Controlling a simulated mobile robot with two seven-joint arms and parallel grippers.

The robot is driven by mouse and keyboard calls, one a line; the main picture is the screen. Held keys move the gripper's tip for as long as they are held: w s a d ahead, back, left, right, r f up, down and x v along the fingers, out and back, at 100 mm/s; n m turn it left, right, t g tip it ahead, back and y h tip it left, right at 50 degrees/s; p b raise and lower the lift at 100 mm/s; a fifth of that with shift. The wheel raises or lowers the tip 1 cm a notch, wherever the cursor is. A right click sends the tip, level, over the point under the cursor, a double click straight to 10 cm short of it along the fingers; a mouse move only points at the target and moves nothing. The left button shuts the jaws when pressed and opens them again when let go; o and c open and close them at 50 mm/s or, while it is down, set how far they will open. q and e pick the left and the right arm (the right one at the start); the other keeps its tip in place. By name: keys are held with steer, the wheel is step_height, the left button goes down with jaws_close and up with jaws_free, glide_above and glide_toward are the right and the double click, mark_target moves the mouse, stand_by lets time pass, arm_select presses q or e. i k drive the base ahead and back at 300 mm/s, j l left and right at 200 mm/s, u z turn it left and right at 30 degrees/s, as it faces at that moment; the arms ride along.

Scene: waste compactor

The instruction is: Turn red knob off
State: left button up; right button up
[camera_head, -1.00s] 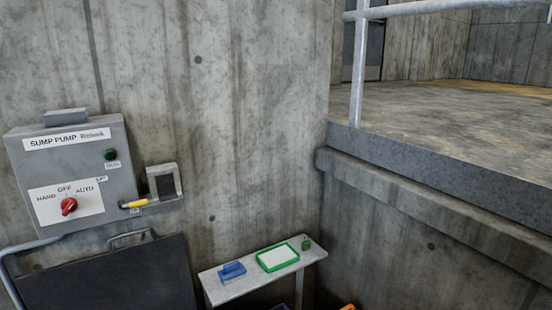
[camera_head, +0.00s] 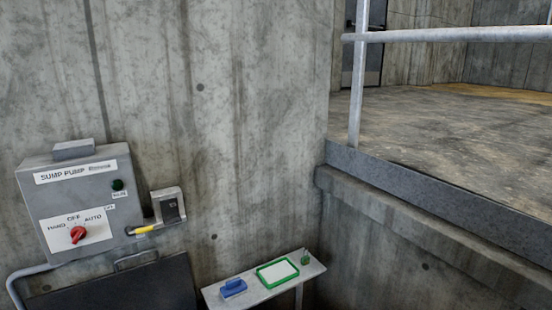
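The red knob (camera_head: 78,235) sits on a white label plate on the front of the grey sump pump box (camera_head: 42,201) at the left. HAND, OFF and AUTO are printed around the knob, from left to right. The knob's handle seems tilted toward the AUTO side, but it is too small to be sure. Neither of my grippers is in view, and nothing touches the knob.
A dark panel (camera_head: 115,285) stands below the box. A small shelf (camera_head: 250,293) holds a blue object (camera_head: 233,288), a green-framed white tray (camera_head: 277,272) and a small green item (camera_head: 305,257). A raised concrete ledge with a metal railing (camera_head: 440,35) is at the right.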

mark_target(78, 233)
steer(key=u, duration=1.25)
